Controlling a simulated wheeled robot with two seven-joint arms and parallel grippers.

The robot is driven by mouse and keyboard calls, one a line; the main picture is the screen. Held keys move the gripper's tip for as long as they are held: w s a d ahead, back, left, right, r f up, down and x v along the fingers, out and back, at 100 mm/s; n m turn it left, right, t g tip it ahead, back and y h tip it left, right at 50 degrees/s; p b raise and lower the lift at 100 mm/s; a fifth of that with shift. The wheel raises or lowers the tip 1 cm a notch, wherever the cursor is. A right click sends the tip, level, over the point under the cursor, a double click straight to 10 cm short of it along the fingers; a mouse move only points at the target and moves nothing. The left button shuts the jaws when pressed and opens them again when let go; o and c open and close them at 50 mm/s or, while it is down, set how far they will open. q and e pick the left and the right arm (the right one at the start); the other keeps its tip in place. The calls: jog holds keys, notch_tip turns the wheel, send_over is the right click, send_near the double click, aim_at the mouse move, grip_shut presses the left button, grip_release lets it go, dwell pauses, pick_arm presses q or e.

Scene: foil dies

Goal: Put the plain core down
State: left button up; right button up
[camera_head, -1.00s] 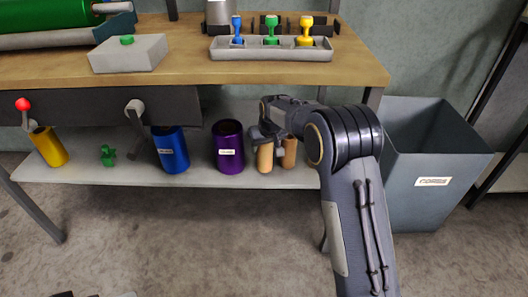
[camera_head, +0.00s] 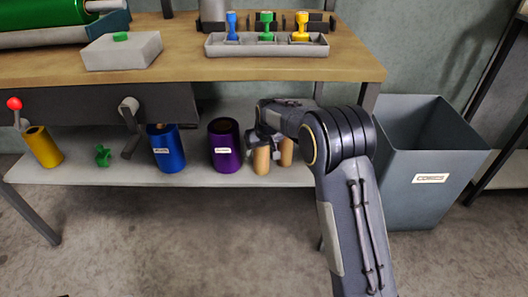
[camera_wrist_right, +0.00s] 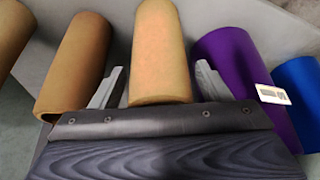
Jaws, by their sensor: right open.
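The plain tan core (camera_head: 261,161) appears to stand upright on the lower shelf, left of another tan core (camera_head: 286,152). My right gripper (camera_head: 262,141) is at it, its body partly covering the cores' tops. In the right wrist view the plain core (camera_wrist_right: 160,55) rises between the two grey fingers (camera_wrist_right: 159,88), which are apart with visible gaps on both sides. Other tan cores (camera_wrist_right: 75,65) stand on the left there. My left gripper is not in view.
A purple roll (camera_head: 225,148) stands close on the left of the plain core, with a blue roll (camera_head: 166,150) beyond. A grey bin (camera_head: 428,160) stands right of the bench. The shelf's front edge (camera_head: 200,183) is just in front. A tray (camera_head: 266,47) sits on the bench top.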

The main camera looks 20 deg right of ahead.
jog(key=v, duration=0.2)
jog(key=p+v, duration=0.1)
jog(key=v, duration=0.1)
jog(key=shift+s+f, duration=0.1)
jog(key=shift+s, duration=0.15)
jog(key=s+r+m+y, duration=0.1)
jog(key=s+r, duration=0.2)
jog(key=s, duration=1)
jog(key=s+d+r+m+y+p, duration=0.1)
jog(key=s+r, duration=0.2)
jog(key=s, duration=1.1)
jog(key=s+r+y+p, duration=0.1)
jog(key=s+r, duration=0.2)
jog(key=s, duration=1.1)
jog(key=shift+s+d+m+t, duration=0.2)
jog(key=shift+m+t, duration=0.2)
jog(key=shift+r, duration=0.1)
notch_tip(320, 180, up, 33)
jog(key=p, duration=3.3)
